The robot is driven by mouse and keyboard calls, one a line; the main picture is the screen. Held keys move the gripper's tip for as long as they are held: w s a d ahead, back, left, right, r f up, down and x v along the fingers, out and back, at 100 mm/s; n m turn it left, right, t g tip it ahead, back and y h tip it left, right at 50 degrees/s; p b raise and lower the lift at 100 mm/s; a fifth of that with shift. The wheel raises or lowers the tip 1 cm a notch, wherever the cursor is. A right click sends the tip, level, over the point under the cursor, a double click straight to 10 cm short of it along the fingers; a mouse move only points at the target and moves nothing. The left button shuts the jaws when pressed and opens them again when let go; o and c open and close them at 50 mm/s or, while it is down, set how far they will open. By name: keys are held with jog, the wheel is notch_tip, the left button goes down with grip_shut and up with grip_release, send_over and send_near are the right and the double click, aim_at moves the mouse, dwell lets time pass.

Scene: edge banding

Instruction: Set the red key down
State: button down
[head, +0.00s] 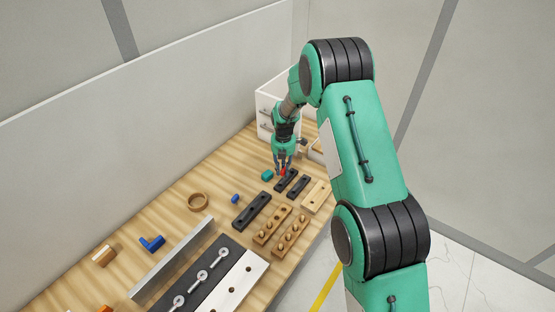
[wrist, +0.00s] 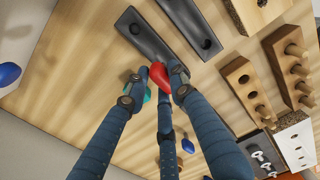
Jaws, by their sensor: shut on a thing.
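The red key (wrist: 159,76) is a small rounded red piece between my fingertips in the wrist view. It also shows as a red spot in the head view (head: 283,173). My gripper (head: 282,164) is shut on the key, and its blue-grey fingers (wrist: 156,88) surround it in the wrist view. The key is close to the end of a dark bar with holes (head: 291,177), which also shows in the wrist view (wrist: 147,42). Whether the key touches the bar or the table I cannot tell. The fingers hide part of the key.
A green piece (head: 267,174) lies on the wooden table (head: 170,215) left of my gripper. Several dark and wooden blocks with holes or pegs (head: 272,225) stand close by on the right and front. A white drawer unit (head: 264,105) is behind. Bare table lies toward the wall.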

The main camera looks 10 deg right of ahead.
jog(key=w, duration=0.7)
jog(key=w+f+p, duration=0.1)
jog(key=w, duration=0.3)
jog(key=shift+a, duration=0.35)
jog(key=shift+f, duration=0.1)
jog(key=shift+f+p, duration=0.4)
jog(key=shift+f, duration=1.3)
jog(key=shift+f, duration=0.1)
jog(key=c, duration=1.5)
grip_release()
